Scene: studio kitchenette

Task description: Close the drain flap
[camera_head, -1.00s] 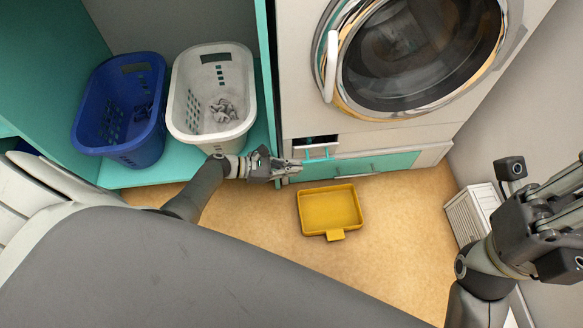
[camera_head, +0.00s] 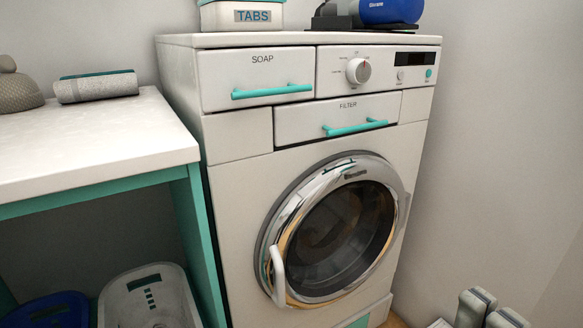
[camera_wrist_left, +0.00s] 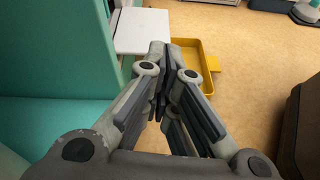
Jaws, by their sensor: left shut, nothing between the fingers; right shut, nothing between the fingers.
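My right gripper (camera_head: 491,309) is shut and empty at the bottom right of the head view, right of the machine.
A yellow tray (camera_wrist_left: 209,82) lies on the floor beyond my left fingers. A teal surface (camera_wrist_left: 50,130) fills the left of that view. A white basket (camera_head: 150,300) and a blue basket (camera_head: 50,312) stand under the counter (camera_head: 80,150). The round door (camera_head: 335,235) is shut.

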